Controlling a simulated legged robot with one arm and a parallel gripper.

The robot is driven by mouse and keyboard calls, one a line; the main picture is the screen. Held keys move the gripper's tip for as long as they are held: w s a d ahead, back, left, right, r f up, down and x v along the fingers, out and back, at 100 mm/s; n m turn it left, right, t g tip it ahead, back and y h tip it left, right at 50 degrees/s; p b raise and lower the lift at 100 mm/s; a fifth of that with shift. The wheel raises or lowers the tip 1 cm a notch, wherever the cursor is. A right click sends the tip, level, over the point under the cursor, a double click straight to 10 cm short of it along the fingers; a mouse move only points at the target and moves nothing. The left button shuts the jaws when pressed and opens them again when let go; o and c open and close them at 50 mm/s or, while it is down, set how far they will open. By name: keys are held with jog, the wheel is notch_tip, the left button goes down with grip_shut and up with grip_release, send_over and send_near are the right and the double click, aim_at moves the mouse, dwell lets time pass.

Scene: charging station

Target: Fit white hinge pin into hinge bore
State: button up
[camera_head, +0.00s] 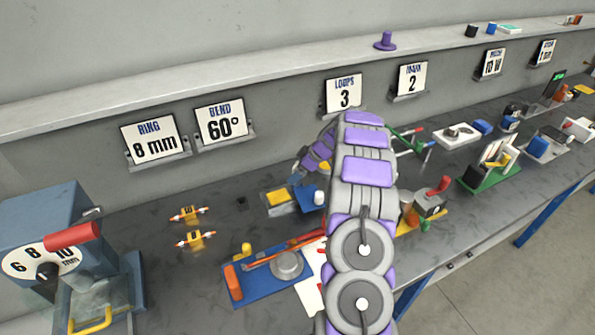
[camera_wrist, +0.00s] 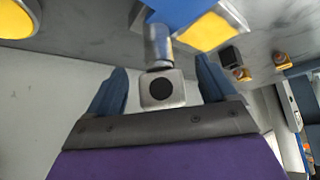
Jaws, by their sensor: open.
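In the wrist view, my gripper (camera_wrist: 163,88) is open, with its two blue fingers apart. A grey metal block with a dark round hole (camera_wrist: 163,91), which looks like the hinge bore, shows between them; I cannot tell whether either finger touches it. A short metal neck joins it to a blue part with a yellow pad (camera_wrist: 210,28). In the head view, my gripper (camera_head: 297,180) is partly hidden by my arm, close above the blue and yellow fixture (camera_head: 277,198). A small white piece (camera_head: 319,197) stands at its right; I cannot tell whether it is the hinge pin.
A blue board with a red-orange lever (camera_head: 262,275) lies in front. Two orange-and-white pieces (camera_head: 190,213) and a small dark block (camera_head: 242,203) lie to the left. A blue dial machine (camera_head: 50,240) stands at far left. Several other fixtures line the bench at right, beyond my arm.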

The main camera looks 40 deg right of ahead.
jog(key=p+v, duration=0.3)
jog(key=v, duration=1.3)
jog(key=shift+s+r, duration=0.15)
jog(key=shift+r, duration=0.05)
jog(key=shift+d, duration=0.1)
jog(key=s+a+r+m+g, duration=0.1)
jog(key=s+a+r, duration=0.2)
jog(key=a, duration=0.7)
jog(key=s+a+r+g, duration=0.2)
jog(key=s+a+r, duration=0.1)
jog(key=a, duration=0.7)
jog(key=s+a+r+m+g, duration=0.1)
jog(key=s+a+r, duration=0.25)
jog(key=a, duration=0.65)
jog(key=s+a+m+g+h, duration=0.2)
jog(key=s+a+g, duration=0.1)
jog(key=s+a, duration=0.8)
jog(key=s+d+f+m+h, duration=0.1)
jog(key=s+m+h, duration=0.1)
jog(key=s, duration=1.4)
jog(key=shift+s+d+f+m+g, duration=0.25)
jog(key=shift+f+m+g, duration=0.05)
jog(key=shift+f, duration=0.1)
